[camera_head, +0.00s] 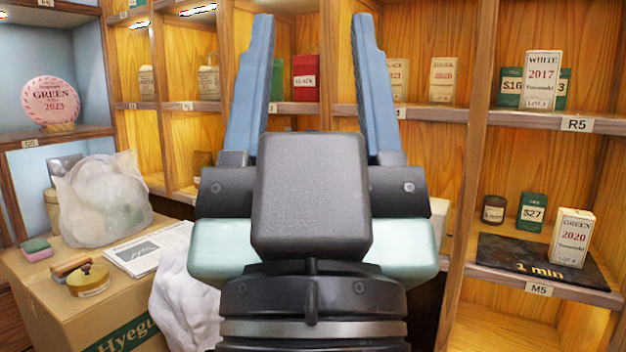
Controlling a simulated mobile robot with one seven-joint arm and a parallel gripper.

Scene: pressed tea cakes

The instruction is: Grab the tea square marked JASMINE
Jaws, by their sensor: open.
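My gripper (312,60) is raised in the middle of the view. Its two blue fingers are spread wide apart, with nothing held between them. I can make out no label reading JASMINE. A white tea block marked WHITE 2017 (542,80) stands on the upper right shelf. Another marked GREEN 2020 (572,238) stands on the shelf below. Two paler blocks (443,80) (398,80) stand further back on the middle shelf; their labels are too small to read surely. A round pink cake marked GREEN 2023 (50,102) stands at the upper left. My gripper hides part of the shelves.
A dark mat marked "1 min" (500,254) lies on shelf M5, with a green $27 box (531,212) and a small jar (494,208) behind. A cardboard box (130,305) at lower left bears a plastic bag (102,200), newspaper and a brass-coloured tin. Wooden uprights divide the shelves.

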